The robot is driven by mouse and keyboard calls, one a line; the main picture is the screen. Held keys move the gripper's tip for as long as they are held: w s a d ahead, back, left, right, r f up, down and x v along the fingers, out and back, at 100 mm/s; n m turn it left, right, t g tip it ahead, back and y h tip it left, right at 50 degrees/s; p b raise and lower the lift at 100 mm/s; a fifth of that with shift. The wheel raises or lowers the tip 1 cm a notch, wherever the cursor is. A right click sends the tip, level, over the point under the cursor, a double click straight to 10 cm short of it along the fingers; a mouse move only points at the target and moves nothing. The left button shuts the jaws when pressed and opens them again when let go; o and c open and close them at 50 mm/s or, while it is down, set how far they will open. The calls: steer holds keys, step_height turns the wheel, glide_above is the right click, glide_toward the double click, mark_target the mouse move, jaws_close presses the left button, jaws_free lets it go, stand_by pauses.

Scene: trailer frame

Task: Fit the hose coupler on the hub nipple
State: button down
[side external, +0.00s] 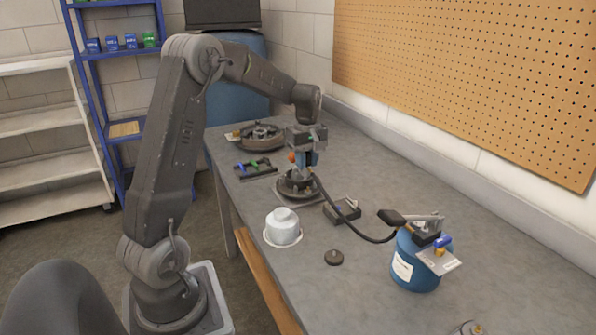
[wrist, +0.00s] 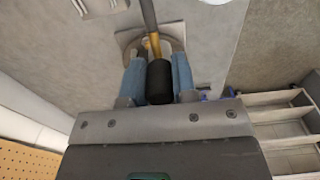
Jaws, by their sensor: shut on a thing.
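In the side view my gripper (side external: 308,158) is above a dark round hub (side external: 297,186) on a light plate. In the wrist view the blue fingers of my gripper (wrist: 158,68) are shut on the hose coupler, a black cylinder (wrist: 159,84) with a brass-coloured part (wrist: 154,46). A dark hose (side external: 352,230) runs from near my gripper to a blue grease bucket (side external: 414,266) with a pump on top. The hub's pale ring (wrist: 127,40) shows behind the fingers in the wrist view. The nipple is not clearly visible, and I cannot tell whether the coupler touches it.
A second hub or drum (side external: 262,137) lies farther back on the bench.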

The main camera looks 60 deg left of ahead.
glide_toward(308, 187)
steer(key=shift+f, duration=2.3)
steer(key=shift+f, duration=0.9)
stand_by(1.1)
steer(key=shift+c, duration=2.2)
jaws_free()
step_height(308, 187, up, 7)
